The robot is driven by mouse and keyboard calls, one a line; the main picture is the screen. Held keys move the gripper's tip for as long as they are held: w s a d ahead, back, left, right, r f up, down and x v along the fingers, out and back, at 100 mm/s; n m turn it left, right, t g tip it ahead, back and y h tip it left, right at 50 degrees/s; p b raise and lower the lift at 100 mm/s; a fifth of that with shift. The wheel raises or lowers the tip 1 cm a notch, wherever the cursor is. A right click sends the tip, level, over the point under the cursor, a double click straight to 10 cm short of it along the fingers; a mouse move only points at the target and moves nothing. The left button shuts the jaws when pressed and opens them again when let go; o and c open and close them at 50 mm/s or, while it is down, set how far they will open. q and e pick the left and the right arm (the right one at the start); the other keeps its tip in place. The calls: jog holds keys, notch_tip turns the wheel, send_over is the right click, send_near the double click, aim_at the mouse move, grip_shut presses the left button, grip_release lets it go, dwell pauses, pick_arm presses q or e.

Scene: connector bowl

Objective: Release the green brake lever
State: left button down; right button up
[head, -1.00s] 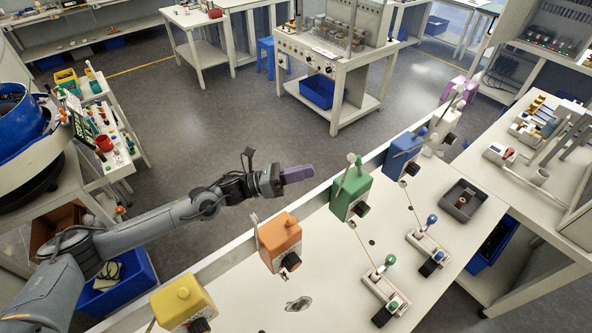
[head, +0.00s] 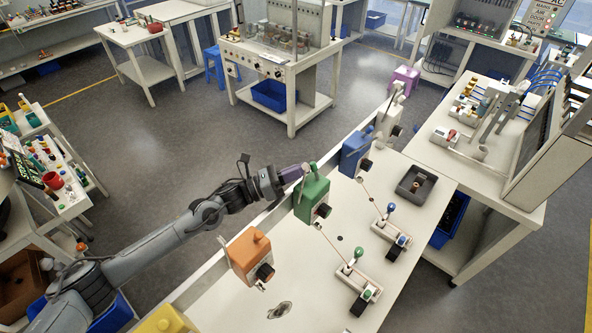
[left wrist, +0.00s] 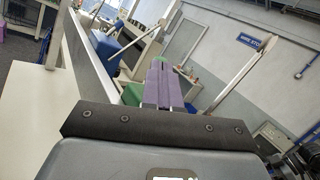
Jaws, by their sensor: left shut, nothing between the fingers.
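The green box (head: 312,200) stands on the white bench (head: 235,305) against its back rail, with a dark knob on its front. A thin line runs from it to a small base with a green ball-topped lever (head: 357,255). My left gripper (head: 303,168) is shut and empty, its purple fingers beside the upper back of the green box; I cannot tell whether they touch. In the left wrist view the shut fingers (left wrist: 164,85) partly hide the green box (left wrist: 131,94). A pale metal bar (left wrist: 240,75) rises to their right. My right gripper is not in view.
An orange box (head: 247,255) and a blue box (head: 353,153) flank the green one along the rail. A blue ball-topped lever (head: 390,209) and a dark tray (head: 416,185) lie further right.

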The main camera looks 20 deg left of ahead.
pick_arm(q)
jog(key=shift+s+d+r+m+g+b, duration=0.1)
jog(key=shift+d+r+m+g+b, duration=0.1)
jog(key=shift+m+g+b, duration=0.35)
dwell(0.4)
jog(key=shift+s+d+r+m+g+y+b, duration=0.15)
jog(key=shift+m+g+y+b, duration=0.1)
jog(key=shift+m+b, duration=0.3)
jog(key=shift+w+d+r+m+g+y+b, duration=0.15)
jog(key=shift+m+y+b, duration=0.1)
jog(key=shift+m+b, duration=0.2)
jog(key=d+m+y+b, duration=0.1)
jog(key=b, duration=0.1)
jog(key=m+g+b, duration=0.1)
jog(key=m+b, duration=0.1)
jog(key=shift+s+d+r+m+y, duration=0.2)
jog(key=shift+s+d+m+y, duration=0.05)
jog(key=shift+s+d+y, duration=0.15)
jog(key=shift+r, duration=0.2)
jog(key=shift+s+a+r+b, duration=0.1)
jog(key=shift+s+a+b, duration=0.25)
jog(key=shift+a, duration=0.2)
jog(key=r+b+v, duration=0.1)
jog(key=b+v, duration=0.2)
jog(key=v, duration=0.9)
jog(key=shift+s+r, duration=0.35)
jog(key=shift+r, duration=0.05)
